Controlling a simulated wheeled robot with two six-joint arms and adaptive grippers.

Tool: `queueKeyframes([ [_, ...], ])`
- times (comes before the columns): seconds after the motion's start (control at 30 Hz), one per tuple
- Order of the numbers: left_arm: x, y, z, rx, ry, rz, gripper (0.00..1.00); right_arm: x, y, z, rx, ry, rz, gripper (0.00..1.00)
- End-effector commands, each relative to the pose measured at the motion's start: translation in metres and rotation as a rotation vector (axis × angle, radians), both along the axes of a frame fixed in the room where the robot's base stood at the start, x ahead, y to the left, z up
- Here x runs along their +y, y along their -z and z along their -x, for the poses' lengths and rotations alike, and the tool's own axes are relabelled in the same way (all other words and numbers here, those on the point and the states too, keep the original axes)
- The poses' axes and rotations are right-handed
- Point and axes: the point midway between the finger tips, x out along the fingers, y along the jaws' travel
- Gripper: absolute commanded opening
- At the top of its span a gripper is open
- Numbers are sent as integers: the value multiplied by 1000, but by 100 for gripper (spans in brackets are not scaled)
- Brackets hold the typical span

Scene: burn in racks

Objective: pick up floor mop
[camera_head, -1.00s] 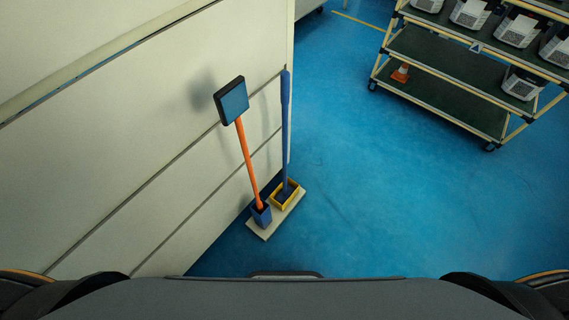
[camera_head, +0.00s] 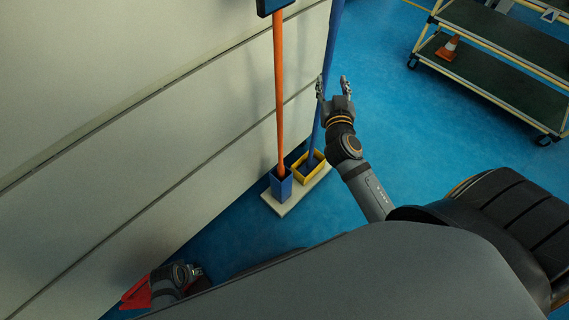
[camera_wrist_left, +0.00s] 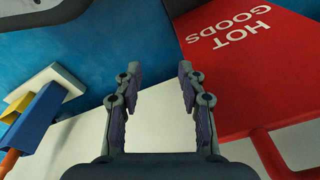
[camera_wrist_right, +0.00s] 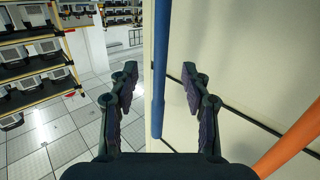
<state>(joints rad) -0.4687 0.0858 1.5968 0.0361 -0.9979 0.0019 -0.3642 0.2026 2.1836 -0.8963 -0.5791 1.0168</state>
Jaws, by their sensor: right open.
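A pole with a blue handle (camera_head: 317,122) stands in a yellow tub (camera_head: 308,168) by the wall. An orange-handled tool (camera_head: 279,90) with a flat blue head stands in a blue holder (camera_head: 281,186) beside it. I cannot tell for certain which is the floor mop. My right gripper (camera_head: 333,88) is open and empty, just right of the blue handle. In the right wrist view the blue handle (camera_wrist_right: 160,70) shows between the open fingers (camera_wrist_right: 157,78), apart from them. My left gripper (camera_wrist_left: 158,72) is open and empty, low by the wall.
Both holders stand on a pale base (camera_head: 301,194). A red "HOT GOODS" panel (camera_wrist_left: 240,70) is close to my left gripper. The pale wall (camera_head: 150,110) borders the left. Blue floor between is clear.

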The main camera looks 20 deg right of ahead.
Motion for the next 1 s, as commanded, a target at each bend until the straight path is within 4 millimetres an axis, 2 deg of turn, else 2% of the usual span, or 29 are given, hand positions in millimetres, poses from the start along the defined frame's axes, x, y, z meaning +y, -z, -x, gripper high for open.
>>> queueKeyframes([
  [0.1,-1,-1,-3,-1,0,2,40,1,-19,4,-55,6,-4,48],
  [0.23,-1,-2,-2,0,0,1,40,-1,-23,-1,-59,6,-3,48],
  [0.43,2,6,1,-1,0,-3,40,-15,-23,-34,-58,6,-2,48],
  [0.53,2,8,2,-3,0,-4,40,-19,-22,-43,-57,6,-4,48],
  [0.73,2,10,2,-5,0,-4,40,-22,-22,-50,-56,5,-2,48],
  [1.0,4,19,9,-1,-1,-7,40,-42,-22,-87,-55,6,-4,48],
])
